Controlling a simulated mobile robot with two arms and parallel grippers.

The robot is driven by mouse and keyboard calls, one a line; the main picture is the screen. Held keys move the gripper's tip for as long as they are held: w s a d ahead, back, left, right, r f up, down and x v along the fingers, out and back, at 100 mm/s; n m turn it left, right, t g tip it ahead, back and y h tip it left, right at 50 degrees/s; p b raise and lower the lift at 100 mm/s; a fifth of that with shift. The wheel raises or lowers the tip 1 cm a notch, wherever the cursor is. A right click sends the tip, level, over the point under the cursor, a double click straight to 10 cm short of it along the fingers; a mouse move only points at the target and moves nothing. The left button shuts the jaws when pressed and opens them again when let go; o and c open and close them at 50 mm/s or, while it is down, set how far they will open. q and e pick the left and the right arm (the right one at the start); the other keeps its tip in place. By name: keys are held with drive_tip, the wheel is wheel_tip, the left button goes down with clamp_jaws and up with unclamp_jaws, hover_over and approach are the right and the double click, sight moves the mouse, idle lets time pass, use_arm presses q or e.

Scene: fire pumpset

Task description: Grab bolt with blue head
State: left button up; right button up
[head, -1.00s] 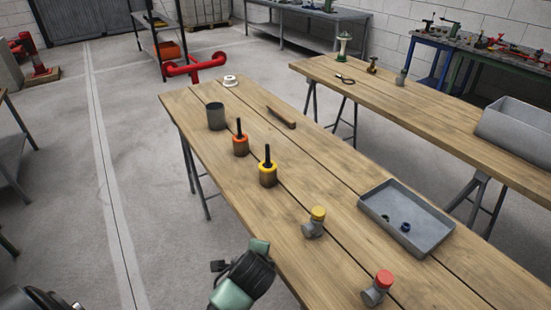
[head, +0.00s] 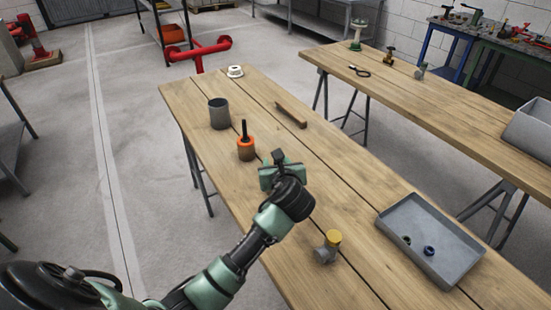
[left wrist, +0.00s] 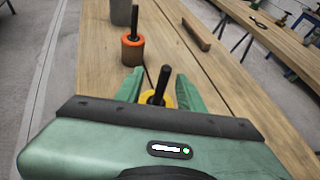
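A small part with a dark blue top (head: 429,251) lies in the grey tray (head: 447,275) on the near table; I cannot tell if it is a bolt. A smaller dark part (head: 406,240) lies beside it. My left gripper (head: 280,165) is over the table, left of the tray. In the left wrist view its green fingers (left wrist: 157,82) are spread on either side of a black rod standing in a yellow-rimmed cylinder (left wrist: 157,97). I cannot tell if they touch it. In the head view the gripper hides this cylinder. My right gripper is out of view.
A yellow-capped fitting (head: 328,247) stands between my arm and the tray. A second table (head: 440,95) is at right.

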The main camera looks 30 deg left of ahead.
use_arm(q)
drive_tip(key=shift+w+a, duration=0.5)
drive_tip(key=shift+w, duration=0.3)
drive_tip(key=shift+w+a+f, duration=0.1)
drive_tip(key=shift+a, duration=0.05)
drive_tip(key=shift+w+a+f, duration=0.15)
drive_tip(key=shift+w+f, duration=0.35)
drive_tip(key=x, duration=0.3)
drive_tip(key=shift+w+f, duration=0.3)
drive_tip(key=shift+f, duration=0.2)
drive_tip(key=shift+w, duration=0.1)
clamp_jaws()
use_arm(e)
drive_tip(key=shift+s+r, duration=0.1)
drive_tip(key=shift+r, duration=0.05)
